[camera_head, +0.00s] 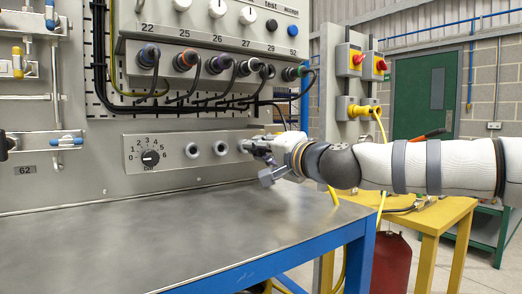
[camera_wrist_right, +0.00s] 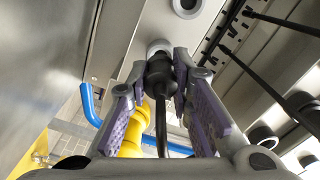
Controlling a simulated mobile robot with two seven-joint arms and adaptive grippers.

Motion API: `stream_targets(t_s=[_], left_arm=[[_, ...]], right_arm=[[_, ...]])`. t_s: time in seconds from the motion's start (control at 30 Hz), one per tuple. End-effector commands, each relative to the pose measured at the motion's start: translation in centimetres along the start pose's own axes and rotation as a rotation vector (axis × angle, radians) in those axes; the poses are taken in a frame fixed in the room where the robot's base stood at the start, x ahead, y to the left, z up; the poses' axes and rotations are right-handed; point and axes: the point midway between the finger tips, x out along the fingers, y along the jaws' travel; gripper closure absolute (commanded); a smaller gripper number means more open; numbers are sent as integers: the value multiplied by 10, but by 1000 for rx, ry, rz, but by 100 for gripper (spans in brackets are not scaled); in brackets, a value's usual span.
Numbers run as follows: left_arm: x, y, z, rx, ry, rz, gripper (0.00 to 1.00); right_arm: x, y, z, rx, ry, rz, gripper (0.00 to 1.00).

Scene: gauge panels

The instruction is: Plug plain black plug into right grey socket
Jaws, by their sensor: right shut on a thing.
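The plain black plug (camera_wrist_right: 159,72) is between the fingers of my right gripper (camera_wrist_right: 163,78) in the right wrist view, with its black cable running back toward the camera. The plug's front end meets the right grey socket (camera_wrist_right: 158,46), whose rim shows just beyond it; I cannot tell how deep the plug sits. In the head view my right gripper (camera_head: 262,148) is at the right end of the lower panel, shut on the plug, which the gripper hides. Two other grey sockets, a left one (camera_head: 192,150) and a middle one (camera_head: 220,148), are empty. My left gripper is out of view.
A dial knob (camera_head: 150,158) is left of the sockets. Above, a row of plugged connectors (camera_head: 186,60) has black cables hanging down. A bare metal bench (camera_head: 150,235) lies below. A yellow table (camera_head: 435,220) and yellow cable (camera_head: 380,130) are at right.

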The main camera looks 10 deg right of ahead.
Motion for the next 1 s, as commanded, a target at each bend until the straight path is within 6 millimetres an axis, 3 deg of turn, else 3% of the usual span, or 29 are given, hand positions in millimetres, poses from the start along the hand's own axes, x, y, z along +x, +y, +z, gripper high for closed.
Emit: stream_targets(t_s=[1.0], left_arm=[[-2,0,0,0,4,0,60]], right_arm=[[6,0,0,-1,0,-1,100]])
